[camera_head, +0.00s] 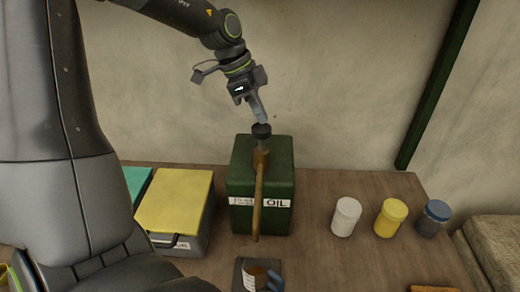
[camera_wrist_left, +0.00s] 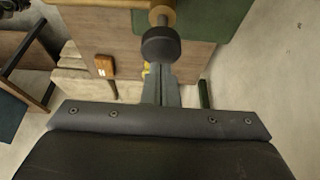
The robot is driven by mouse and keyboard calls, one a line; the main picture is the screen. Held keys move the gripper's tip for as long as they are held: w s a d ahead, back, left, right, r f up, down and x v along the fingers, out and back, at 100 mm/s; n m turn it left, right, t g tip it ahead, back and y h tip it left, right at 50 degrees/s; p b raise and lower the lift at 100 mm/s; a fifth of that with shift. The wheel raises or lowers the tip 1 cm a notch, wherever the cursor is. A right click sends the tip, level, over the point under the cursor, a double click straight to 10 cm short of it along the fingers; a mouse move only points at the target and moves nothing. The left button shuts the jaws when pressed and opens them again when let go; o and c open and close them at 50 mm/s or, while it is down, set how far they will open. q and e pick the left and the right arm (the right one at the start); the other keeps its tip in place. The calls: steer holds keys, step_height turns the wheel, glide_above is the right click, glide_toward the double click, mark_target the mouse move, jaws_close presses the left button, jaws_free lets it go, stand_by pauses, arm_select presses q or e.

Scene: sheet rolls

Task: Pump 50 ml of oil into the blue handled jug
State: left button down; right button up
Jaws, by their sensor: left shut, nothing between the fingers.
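A dark green oil can (camera_head: 262,215) labelled OIL stands on the wooden table, with a pump on top. The pump has a dark round knob (camera_head: 261,130) and a long brass spout (camera_head: 258,195) that points toward me and down. The jug (camera_head: 256,278), with a blue handle and a marked white side, stands on a dark square pad below the spout's end. My left gripper (camera_head: 262,118) is shut and empty, its tips right at the knob from above. In the left wrist view the knob (camera_wrist_left: 161,45) is at the fingertips; I cannot tell if they touch. My right gripper is not in view.
A yellow-lidded box (camera_head: 180,200) stands left of the can, with a green box (camera_head: 136,183) beyond it. The table between can and jars is clear.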

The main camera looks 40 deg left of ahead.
mark_target(259, 128)
arm_select(q)
steer(key=shift+f, duration=0.1)
steer(key=shift+f+b, duration=2.2)
steer(key=shift+f, duration=0.2)
steer(key=shift+r, duration=0.15)
steer(key=shift+r+p, duration=2.1)
steer(key=shift+r, duration=0.3)
steer(key=shift+r, duration=0.1)
step_height(259, 128, up, 6)
steer(key=p, duration=0.4)
